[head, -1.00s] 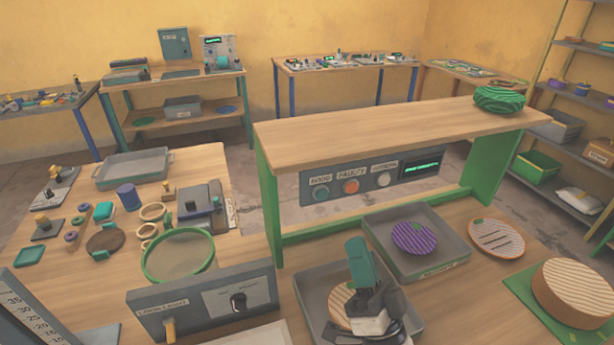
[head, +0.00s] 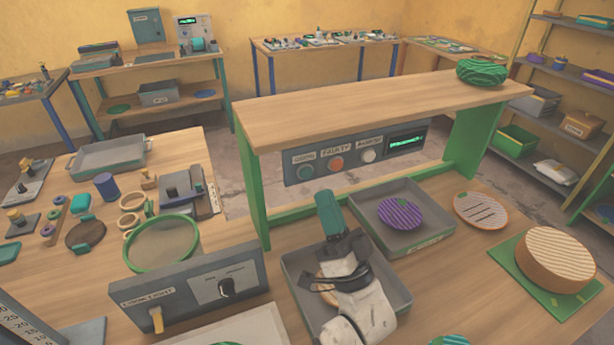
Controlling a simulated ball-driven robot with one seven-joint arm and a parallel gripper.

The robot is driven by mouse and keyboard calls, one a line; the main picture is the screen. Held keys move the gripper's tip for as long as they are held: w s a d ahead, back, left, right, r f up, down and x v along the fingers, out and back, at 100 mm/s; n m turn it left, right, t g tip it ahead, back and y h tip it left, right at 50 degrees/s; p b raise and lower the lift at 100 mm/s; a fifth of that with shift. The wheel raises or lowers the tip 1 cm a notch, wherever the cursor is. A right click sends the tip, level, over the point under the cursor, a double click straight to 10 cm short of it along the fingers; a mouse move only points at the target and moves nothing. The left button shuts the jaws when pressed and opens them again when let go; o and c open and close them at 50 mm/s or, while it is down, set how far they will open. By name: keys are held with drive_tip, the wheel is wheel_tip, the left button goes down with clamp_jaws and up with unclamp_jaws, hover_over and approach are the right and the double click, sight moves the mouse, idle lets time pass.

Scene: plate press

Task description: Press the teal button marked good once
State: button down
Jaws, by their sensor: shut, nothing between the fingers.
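The teal button (head: 305,171) sits at the left of a grey panel (head: 356,152) under the raised wooden shelf. A label above it appears to read GOOD. An orange-red button (head: 336,164) under a FAULTY label and a white button (head: 369,156) stand to its right. A lit green display (head: 405,143) is at the panel's right end. My gripper (head: 325,198) is teal-tipped and shut with nothing in it. In the picture it is just below the panel, over the near grey tray, and it does not appear to touch the teal button.
The shelf's green left leg (head: 252,190) stands left of the panel. A grey tray (head: 440,240) holds a purple striped disc (head: 399,213). The near tray (head: 300,290) lies under my arm. A grey switch box (head: 190,288) and green-rimmed sieve (head: 162,243) stand at left.

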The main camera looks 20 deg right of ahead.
sight(306, 173)
drive_tip(key=shift+w+b, duration=0.95)
drive_tip(key=shift+w, duration=0.95)
drive_tip(key=shift+w, duration=0.15)
idle(0.5)
drive_tip(key=shift+w+b, duration=0.25)
drive_tip(key=shift+b, duration=0.2)
drive_tip(key=shift+w+b, duration=0.35)
drive_tip(key=shift+w, duration=0.05)
idle(0.5)
drive_tip(key=shift+s, duration=0.8)
